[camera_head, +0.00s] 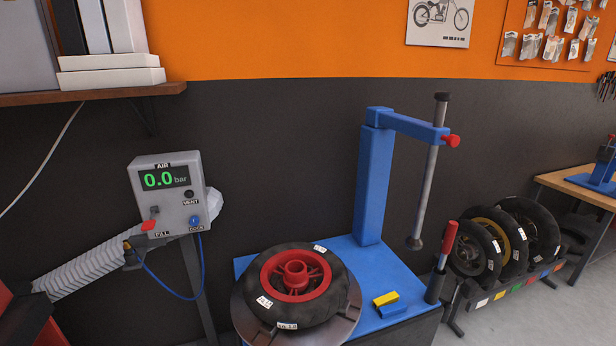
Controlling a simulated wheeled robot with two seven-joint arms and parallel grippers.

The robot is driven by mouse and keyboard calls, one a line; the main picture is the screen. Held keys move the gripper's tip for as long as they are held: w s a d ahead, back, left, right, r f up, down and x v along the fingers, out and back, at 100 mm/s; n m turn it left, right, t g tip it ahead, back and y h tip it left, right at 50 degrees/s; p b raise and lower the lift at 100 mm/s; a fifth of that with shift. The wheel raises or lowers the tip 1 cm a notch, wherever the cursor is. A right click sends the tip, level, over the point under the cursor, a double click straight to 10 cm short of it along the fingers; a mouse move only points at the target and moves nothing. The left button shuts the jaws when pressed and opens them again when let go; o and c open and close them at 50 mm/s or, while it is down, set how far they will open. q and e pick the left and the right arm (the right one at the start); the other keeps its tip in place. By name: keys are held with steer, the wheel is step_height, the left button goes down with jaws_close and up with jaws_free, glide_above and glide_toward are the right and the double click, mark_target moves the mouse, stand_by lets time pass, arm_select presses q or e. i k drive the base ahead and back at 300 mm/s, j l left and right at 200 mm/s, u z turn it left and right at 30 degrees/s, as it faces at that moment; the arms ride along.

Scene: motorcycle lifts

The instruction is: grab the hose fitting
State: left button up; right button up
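The hose fitting (131,254) is a small dark piece with a brass-coloured part, at the left in the head view. It sits just left of the lower part of the grey air box (168,197), in front of a white ribbed hose. A thin blue hose (176,293) loops down from the box and back up to the fitting. How the fitting is held there is too small to tell. Neither of my grippers shows in this view.
The air box reads 0.0 bar and stands on a post. Right of it is a blue tyre changer (372,190) with a tyre (327,300) on a red-hubbed wheel. A shelf (90,93) juts out above left. Several tyres stand in a rack (520,287) at the right.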

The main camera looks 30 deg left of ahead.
mark_target(128, 248)
steer(key=k+j+u, duration=0.1)
steer(key=u, duration=1.9)
steer(key=k+j, duration=0.05)
steer(key=j, duration=0.05)
